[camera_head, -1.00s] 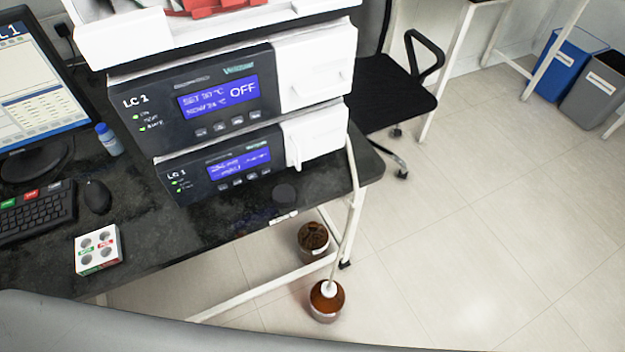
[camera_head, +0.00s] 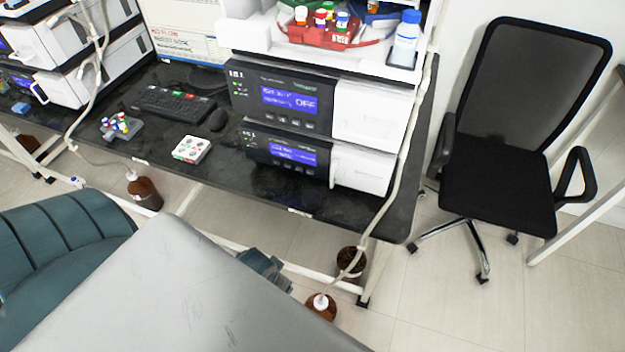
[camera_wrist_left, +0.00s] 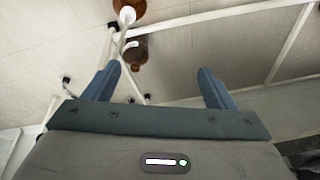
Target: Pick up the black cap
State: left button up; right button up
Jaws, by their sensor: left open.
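I cannot make out a black cap for certain in either current view; the black bench top (camera_head: 230,175) is dark and small dark things blend into it. My left gripper (camera_wrist_left: 159,69) is open and empty in the left wrist view, its two blue fingers wide apart above the floor. In the head view only a small teal part of it (camera_head: 265,268) shows past my grey arm, low in front of the bench's front edge. My right gripper is not in view.
A white block with round wells (camera_head: 191,149), mouse (camera_head: 218,119) and keyboard (camera_head: 172,104) lie on the bench. Black-and-white LC units (camera_head: 285,100) stand there, bottles on top. Brown bottles (camera_head: 145,191) (camera_head: 320,306) stand on the floor by the frame. A black chair (camera_head: 500,190) stands right.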

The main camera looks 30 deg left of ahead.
pick_arm(q)
notch_tip(320, 180, up, 10)
jog(key=w+p, duration=0.1)
jog(key=p, duration=0.1)
jog(key=m+t+h, duration=0.1)
jog(key=m+h, duration=0.1)
jog(key=m, duration=0.2)
send_near(310, 197)
jog(key=x, duration=0.1)
jog(key=p+x, duration=0.1)
jog(key=x, duration=0.1)
jog(key=shift+s+a+f, duration=0.2)
jog(key=shift+w+d+p+x, duration=0.1)
jog(key=shift+p+x, duration=0.45)
jog(key=shift+x, duration=0.95)
jog(key=shift+w+d+p+x, duration=0.15)
jog(key=shift+p+x, duration=0.4)
jog(key=shift+x, duration=0.9)
jog(key=shift+a+r, duration=0.1)
jog(key=shift+r, duration=0.05)
jog(key=c, duration=1.1)
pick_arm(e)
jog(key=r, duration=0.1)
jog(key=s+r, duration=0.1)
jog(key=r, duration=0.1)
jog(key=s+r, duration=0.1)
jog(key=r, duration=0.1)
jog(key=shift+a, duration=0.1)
